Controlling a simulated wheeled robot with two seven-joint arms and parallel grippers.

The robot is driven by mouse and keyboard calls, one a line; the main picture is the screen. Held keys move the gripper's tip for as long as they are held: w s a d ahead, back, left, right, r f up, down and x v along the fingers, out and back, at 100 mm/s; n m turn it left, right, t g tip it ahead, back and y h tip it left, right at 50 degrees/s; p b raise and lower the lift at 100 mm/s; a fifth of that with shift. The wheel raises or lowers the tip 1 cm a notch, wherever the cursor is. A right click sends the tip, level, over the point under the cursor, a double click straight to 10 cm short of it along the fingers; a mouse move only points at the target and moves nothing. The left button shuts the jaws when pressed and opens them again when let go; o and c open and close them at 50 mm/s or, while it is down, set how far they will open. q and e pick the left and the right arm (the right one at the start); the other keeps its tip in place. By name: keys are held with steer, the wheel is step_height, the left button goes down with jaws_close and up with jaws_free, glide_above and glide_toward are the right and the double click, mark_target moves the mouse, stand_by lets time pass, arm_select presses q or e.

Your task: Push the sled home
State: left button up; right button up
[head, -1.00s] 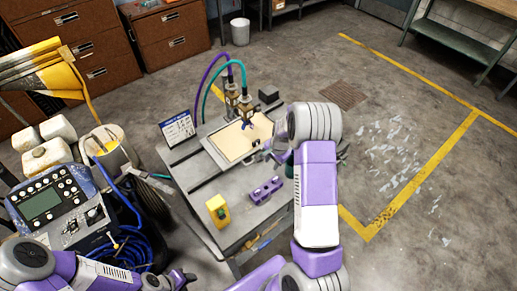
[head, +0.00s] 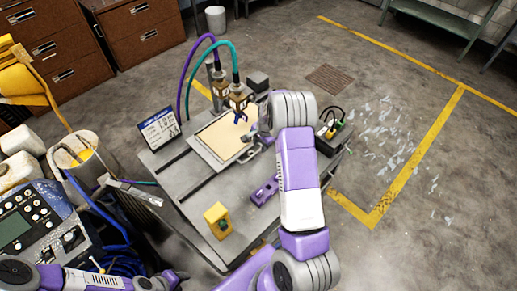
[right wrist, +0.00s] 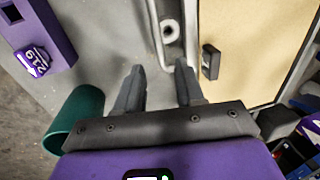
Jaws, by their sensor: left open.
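The sled appears to be the grey-framed tray with a cream panel (head: 222,138) on the workbench, below two nozzle heads (head: 238,98). A grey metal handle (head: 250,154) stands at its near right corner; the right wrist view also shows a bar handle (right wrist: 158,30) beside the cream panel (right wrist: 240,50). My right gripper (right wrist: 160,66) is open over the bench, its fingertips just short of the handle, with nothing between them. In the head view my right wrist hides part of the tray's right side. My left gripper (head: 172,278) is open and empty at the bottom, away from the tray.
A purple block (head: 264,191) and a yellow box (head: 218,220) stand on the near bench. A sign (head: 160,127) stands at its left edge. A dark box with cables (head: 332,128) is right of my right arm. Purple and teal hoses (head: 222,42) arch above the nozzles.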

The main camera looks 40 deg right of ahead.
mark_target(259, 151)
steer(key=shift+w+a+f, duration=0.1)
steer(key=shift+w+f, duration=0.2)
steer(key=shift+f, duration=0.75)
steer(key=shift+w+f, duration=0.25)
steer(key=shift+f, duration=0.75)
jaws_close()
